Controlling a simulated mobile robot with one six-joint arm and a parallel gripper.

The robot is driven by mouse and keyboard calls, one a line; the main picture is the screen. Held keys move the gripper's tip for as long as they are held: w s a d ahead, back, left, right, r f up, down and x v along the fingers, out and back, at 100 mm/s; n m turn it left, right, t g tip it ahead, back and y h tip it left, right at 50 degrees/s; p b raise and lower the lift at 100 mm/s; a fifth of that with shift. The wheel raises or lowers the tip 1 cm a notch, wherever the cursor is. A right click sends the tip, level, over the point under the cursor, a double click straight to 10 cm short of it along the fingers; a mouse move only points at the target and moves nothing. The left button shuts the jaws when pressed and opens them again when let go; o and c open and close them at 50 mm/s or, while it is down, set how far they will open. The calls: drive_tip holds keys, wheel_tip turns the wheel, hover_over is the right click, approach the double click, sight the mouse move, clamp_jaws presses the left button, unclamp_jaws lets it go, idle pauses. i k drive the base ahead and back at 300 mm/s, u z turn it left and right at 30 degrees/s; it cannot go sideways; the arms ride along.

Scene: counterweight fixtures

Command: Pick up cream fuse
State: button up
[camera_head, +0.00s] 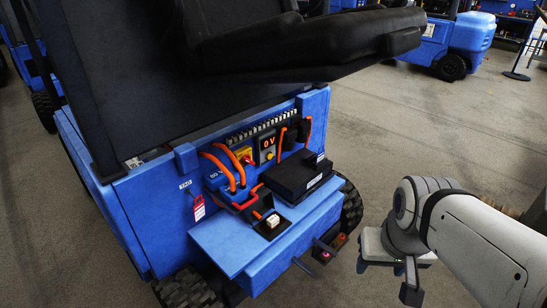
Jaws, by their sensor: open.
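The cream fuse (272,221) is a small pale block. It sits on a small black pad (265,231) on the blue ledge of the vehicle, near the middle of the picture. My gripper (388,272) is at the lower right, beside my white arm. It hangs over the floor, to the right of the ledge and well apart from the fuse. Dark finger ends show below it, spread apart, with nothing seen between them. Part of the gripper is hidden by the arm.
A black box (299,176) stands on the blue ledge (222,241) behind the fuse. Orange cables (225,168) and a 0 V display (267,148) are on the panel behind. A black seat (310,45) overhangs above. Red and dark knobs (338,241) project at the ledge's right.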

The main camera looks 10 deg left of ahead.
sight(272, 221)
drive_tip(key=u, duration=2.65)
drive_tip(key=k, duration=1)
drive_tip(key=z, duration=1.45)
drive_tip(key=i, duration=0.9)
